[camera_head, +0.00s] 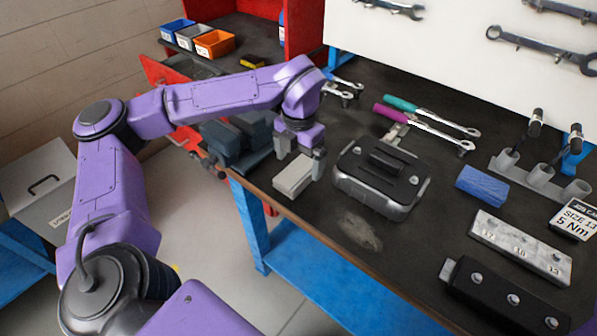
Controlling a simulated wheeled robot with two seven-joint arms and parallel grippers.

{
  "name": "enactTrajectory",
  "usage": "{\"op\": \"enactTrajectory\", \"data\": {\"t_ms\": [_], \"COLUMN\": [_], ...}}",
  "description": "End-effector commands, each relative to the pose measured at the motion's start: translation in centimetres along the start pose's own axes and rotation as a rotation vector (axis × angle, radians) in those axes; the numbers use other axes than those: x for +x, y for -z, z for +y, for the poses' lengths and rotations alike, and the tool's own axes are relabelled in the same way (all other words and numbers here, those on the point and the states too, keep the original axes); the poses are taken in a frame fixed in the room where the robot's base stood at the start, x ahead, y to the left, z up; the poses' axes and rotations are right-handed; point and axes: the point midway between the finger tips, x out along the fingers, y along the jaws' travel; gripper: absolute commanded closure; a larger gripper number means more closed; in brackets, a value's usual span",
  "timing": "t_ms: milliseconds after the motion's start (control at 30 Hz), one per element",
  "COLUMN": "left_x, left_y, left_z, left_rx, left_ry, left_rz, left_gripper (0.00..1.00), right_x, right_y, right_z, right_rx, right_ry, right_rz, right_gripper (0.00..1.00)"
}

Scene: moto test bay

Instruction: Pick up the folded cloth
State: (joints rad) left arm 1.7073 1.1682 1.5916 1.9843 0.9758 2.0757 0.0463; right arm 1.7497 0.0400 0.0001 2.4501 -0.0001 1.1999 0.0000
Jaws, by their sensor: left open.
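The folded cloth (292,177) appears to be the flat, light grey-white block near the left front edge of the dark workbench. My left gripper (300,161) points down over it from the far side. Its two fingers are apart, one near the cloth's back left and the other by its right end. I cannot tell whether the fingertips touch the cloth. Nothing is held between them. My right gripper is not in view.
A grey-black case (382,178) stands close to the right of the cloth. A dark vise (235,140) is to the left. A blue block (482,186), a socket holder (540,178) and a numbered tray (521,246) lie further right. The bench's front edge is close.

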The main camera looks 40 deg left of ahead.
Motion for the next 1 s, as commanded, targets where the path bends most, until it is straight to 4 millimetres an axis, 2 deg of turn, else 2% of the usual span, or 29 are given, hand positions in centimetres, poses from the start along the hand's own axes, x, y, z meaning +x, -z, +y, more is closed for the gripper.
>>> {"op": "enactTrajectory", "data": {"t_ms": [33,200,433,600,633,1000], "left_x": [0.6,3.0,3.2,3.2,3.2,2.8], "left_y": [0.2,0.1,0.0,0.0,0.0,-0.1], "left_z": [0.1,0.1,0.0,0.0,0.0,0.0], "left_rx": [0.001,0.003,0.004,0.004,0.004,0.004], "left_ry": [0.001,0.001,0.001,0.001,0.001,0.0], "left_rz": [0.006,0.001,-0.001,-0.001,-0.001,-0.002], "left_gripper": [0.0,0.0,0.0,0.55,0.58,0.58], "right_x": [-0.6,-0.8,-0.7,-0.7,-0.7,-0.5], "right_y": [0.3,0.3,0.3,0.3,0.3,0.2], "right_z": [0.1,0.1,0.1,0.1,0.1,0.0], "right_rx": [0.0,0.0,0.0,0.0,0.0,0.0], "right_ry": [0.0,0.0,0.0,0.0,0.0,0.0], "right_rz": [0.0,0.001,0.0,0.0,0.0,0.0], "right_gripper": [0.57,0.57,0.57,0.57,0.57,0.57]}}
